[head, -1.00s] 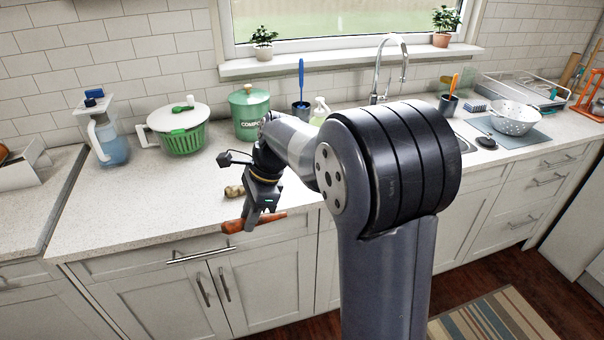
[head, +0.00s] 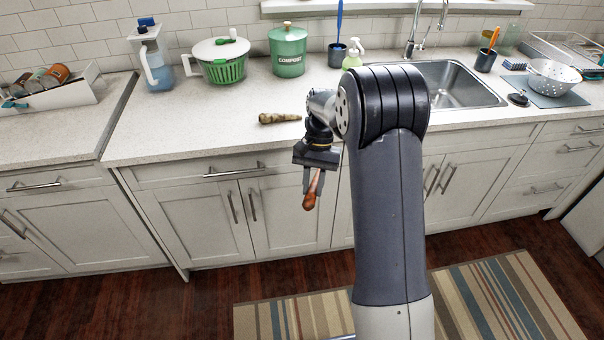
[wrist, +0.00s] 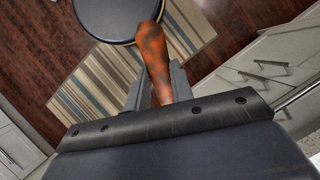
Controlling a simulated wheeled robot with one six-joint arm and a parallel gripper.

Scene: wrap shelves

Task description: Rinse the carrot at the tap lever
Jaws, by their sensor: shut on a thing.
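My gripper (head: 313,182) is shut on the carrot (head: 314,190), in front of the cabinet doors and below the counter edge. The carrot is orange-brown and hangs steeply in the head view. The wrist view shows the carrot (wrist: 154,62) between the two fingers (wrist: 155,88). The chrome tap (head: 413,38) stands behind the steel sink (head: 450,84), to the right of and farther back than my gripper. A small lever shape beside the spout is too small to make out well. My arm covers the sink's left part.
A salad spinner (head: 219,66), a green compost bin (head: 288,52) and a soap bottle (head: 353,56) stand behind. A white colander (head: 553,77) is right of the sink. A striped rug (head: 500,300) lies on the floor.

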